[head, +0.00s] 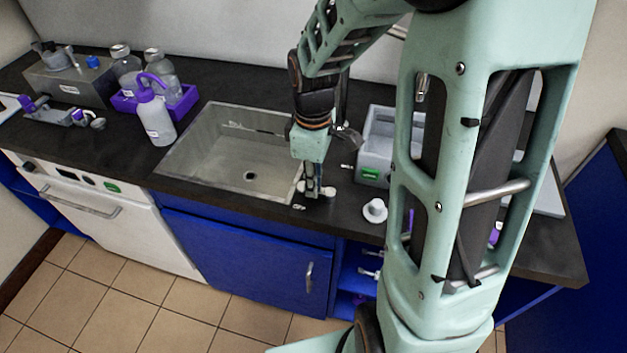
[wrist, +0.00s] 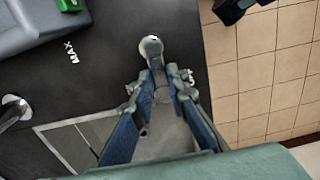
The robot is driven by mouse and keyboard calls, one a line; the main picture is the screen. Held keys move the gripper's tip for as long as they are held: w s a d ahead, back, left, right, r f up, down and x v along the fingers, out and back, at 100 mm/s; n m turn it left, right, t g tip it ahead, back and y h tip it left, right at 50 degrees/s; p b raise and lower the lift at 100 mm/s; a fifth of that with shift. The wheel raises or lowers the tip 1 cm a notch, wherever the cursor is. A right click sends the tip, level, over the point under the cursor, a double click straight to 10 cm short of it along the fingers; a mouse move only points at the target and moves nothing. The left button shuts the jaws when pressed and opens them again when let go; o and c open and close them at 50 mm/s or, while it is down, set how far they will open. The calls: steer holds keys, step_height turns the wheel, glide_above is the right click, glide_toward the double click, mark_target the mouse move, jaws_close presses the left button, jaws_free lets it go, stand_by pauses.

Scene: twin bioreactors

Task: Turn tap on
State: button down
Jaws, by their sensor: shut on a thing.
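The tap's grey metal handle (wrist: 157,52) has a rounded end and lies between my fingers in the wrist view. My gripper (wrist: 163,88) is shut on it, with a blue-padded finger on each side. In the head view my gripper (head: 318,193) points down at the counter, just off the right edge of the sink (head: 215,150). The sink basin looks empty, and I see no water running. A curved metal spout (head: 347,137) shows partly behind my arm. My gripper covers much of the handle in the head view.
A grey device (head: 375,150) stands right of the sink, and a small white round item (head: 375,210) sits near the counter's front edge. A wash bottle (head: 155,117) and a purple rack (head: 183,103) stand to the left. My arm hides part of the right counter.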

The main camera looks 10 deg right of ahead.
steer(key=shift+w+m, duration=0.1)
steer(key=shift+m, duration=0.2)
steer(key=m, duration=0.2)
steer(key=w+d+m, duration=0.1)
steer(key=m, duration=0.3)
steer(key=d+m, duration=0.1)
steer(key=m, duration=0.3)
steer(key=shift+w+d, duration=0.35)
steer(key=shift+d, duration=0.05)
stand_by(0.3)
steer(key=c, duration=1.9)
jaws_free()
step_height(320, 180, up, 12)
steer(key=shift+r, duration=0.1)
